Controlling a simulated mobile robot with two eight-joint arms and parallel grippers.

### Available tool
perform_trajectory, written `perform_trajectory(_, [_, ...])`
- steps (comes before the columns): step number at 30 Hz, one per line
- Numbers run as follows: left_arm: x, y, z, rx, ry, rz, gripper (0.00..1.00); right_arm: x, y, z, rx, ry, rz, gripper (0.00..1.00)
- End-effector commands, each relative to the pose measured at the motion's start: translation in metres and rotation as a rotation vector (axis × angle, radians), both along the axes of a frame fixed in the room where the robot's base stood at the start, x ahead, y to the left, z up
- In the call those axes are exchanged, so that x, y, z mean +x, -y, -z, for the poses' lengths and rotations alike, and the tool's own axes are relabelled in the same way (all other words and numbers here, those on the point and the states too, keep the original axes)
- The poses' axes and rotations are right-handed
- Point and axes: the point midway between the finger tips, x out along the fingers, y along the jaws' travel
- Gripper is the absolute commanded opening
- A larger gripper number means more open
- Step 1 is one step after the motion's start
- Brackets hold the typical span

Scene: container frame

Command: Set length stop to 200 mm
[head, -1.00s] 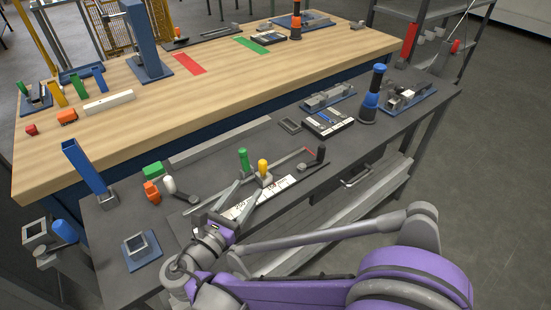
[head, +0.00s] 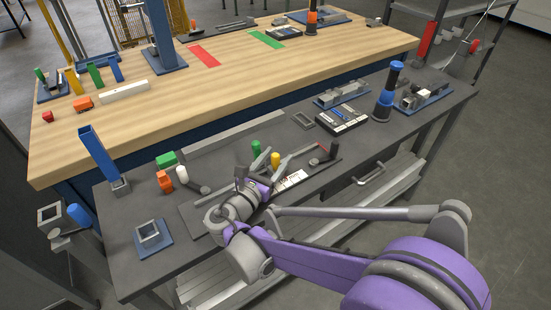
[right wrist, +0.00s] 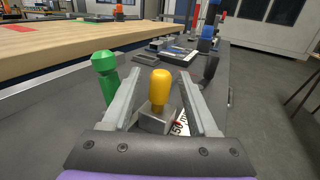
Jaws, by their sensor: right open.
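The length stop is a grey block with a yellow knob (head: 276,160) on the flat rail of the dark bench. It also shows in the right wrist view (right wrist: 160,88). My right gripper (head: 269,172) is open, with its fingers on either side of the block and knob. A gap shows beside the knob, and I cannot tell whether the fingers touch the block. The white scale (head: 291,181) is mostly hidden by my arm. In the right wrist view, "150" shows on the scale (right wrist: 181,125) just right of the block; the pointer reading is unclear. My left gripper is out of view.
A green knob (right wrist: 104,75) stands just left of my fingers. A black-handled lever (head: 334,150) is at the rail's right end. White (head: 182,175) and orange (head: 164,181) pieces lie left. A blue-topped post (head: 385,92) and tray (head: 343,118) stand farther right.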

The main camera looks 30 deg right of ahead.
Motion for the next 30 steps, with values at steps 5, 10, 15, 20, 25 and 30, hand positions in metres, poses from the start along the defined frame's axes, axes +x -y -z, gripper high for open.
perform_trajectory(5, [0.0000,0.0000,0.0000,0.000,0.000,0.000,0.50,-0.0001,-0.0002,0.0001,0.000,0.000,0.000,0.38])
perform_trajectory(10, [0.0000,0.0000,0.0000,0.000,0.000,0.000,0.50,-0.0002,-0.0003,0.0001,0.000,0.000,0.000,0.07])
perform_trajectory(15, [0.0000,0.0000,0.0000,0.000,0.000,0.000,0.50,-0.0002,-0.0003,0.0001,0.000,0.000,0.000,0.00])
perform_trajectory(20, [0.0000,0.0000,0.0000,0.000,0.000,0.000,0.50,-0.0002,-0.0003,0.0002,0.000,0.000,0.000,0.00])
perform_trajectory(25, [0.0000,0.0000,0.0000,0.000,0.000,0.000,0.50,-0.0003,-0.0003,0.0002,0.000,0.000,0.000,0.00])
perform_trajectory(30, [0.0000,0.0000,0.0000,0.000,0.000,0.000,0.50,-0.0003,-0.0003,0.0002,0.000,0.000,0.000,0.00])
